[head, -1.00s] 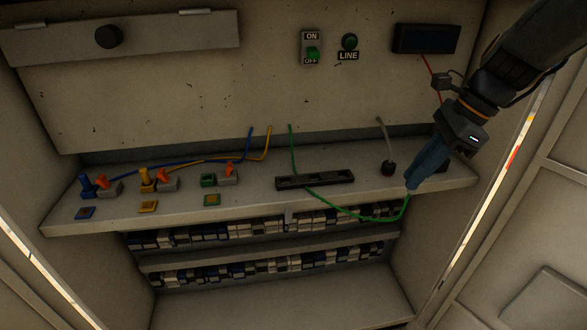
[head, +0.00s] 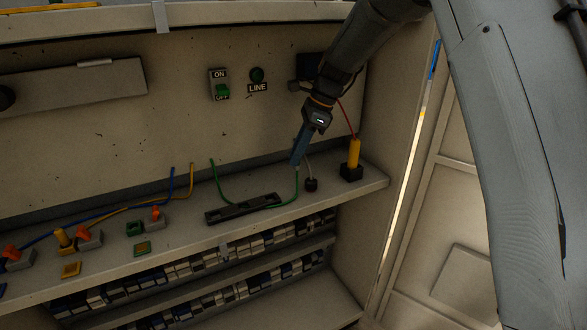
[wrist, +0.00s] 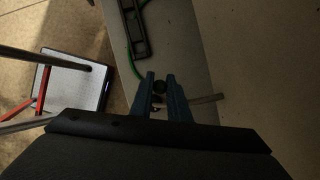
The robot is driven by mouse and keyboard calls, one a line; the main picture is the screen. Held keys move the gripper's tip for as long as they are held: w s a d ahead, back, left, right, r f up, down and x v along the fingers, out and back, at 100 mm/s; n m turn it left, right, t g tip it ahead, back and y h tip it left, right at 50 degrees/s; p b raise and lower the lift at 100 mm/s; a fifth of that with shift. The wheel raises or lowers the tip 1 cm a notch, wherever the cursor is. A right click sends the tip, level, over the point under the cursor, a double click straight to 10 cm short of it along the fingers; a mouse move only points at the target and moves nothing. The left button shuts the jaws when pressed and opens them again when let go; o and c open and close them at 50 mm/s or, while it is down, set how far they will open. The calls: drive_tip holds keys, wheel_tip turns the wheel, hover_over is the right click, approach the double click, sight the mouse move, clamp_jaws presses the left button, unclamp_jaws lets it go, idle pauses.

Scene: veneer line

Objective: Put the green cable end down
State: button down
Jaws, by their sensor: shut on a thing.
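The green cable (head: 277,206) comes out of the back wall, passes by the black slotted bar (head: 240,209) on the shelf and rises at its right end to my gripper (head: 298,160). My gripper is shut on the cable's end, above the right part of the shelf. In the wrist view the green cable (wrist: 133,60) runs to between the blue fingers (wrist: 160,82), where a dark round end shows. The green socket (head: 134,229) stands on the shelf with a green-framed square (head: 143,249) in front of it.
A black plug (head: 311,184) on a grey cable stands just right of my gripper. A yellow handle in a black base (head: 351,172) stands farther right. Blue and yellow plugs with orange levers are at the left. The switch (head: 220,85) and LINE lamp (head: 257,76) are on the wall.

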drive_tip(key=shift+w+a+f+p, duration=0.15)
drive_tip(key=shift+f+p, duration=0.25)
drive_tip(key=shift+f, duration=0.6)
drive_tip(key=shift+w+a+f+p, duration=0.15)
drive_tip(key=shift+f+p, duration=0.3)
drive_tip(key=shift+f, duration=0.55)
drive_tip(key=shift+w+a+f+p, duration=0.1)
drive_tip(key=shift+w+f+p, duration=0.25)
drive_tip(key=shift+f, duration=0.65)
drive_tip(key=shift+w+f+p, duration=0.15)
drive_tip(key=shift+f+p, duration=0.25)
drive_tip(key=shift+f, duration=0.1)
drive_tip(key=shift+f, duration=0.15)
drive_tip(key=c, duration=1.7)
unclamp_jaws()
drive_tip(key=shift+b+v, duration=1.2)
drive_tip(key=shift+v, duration=2.75)
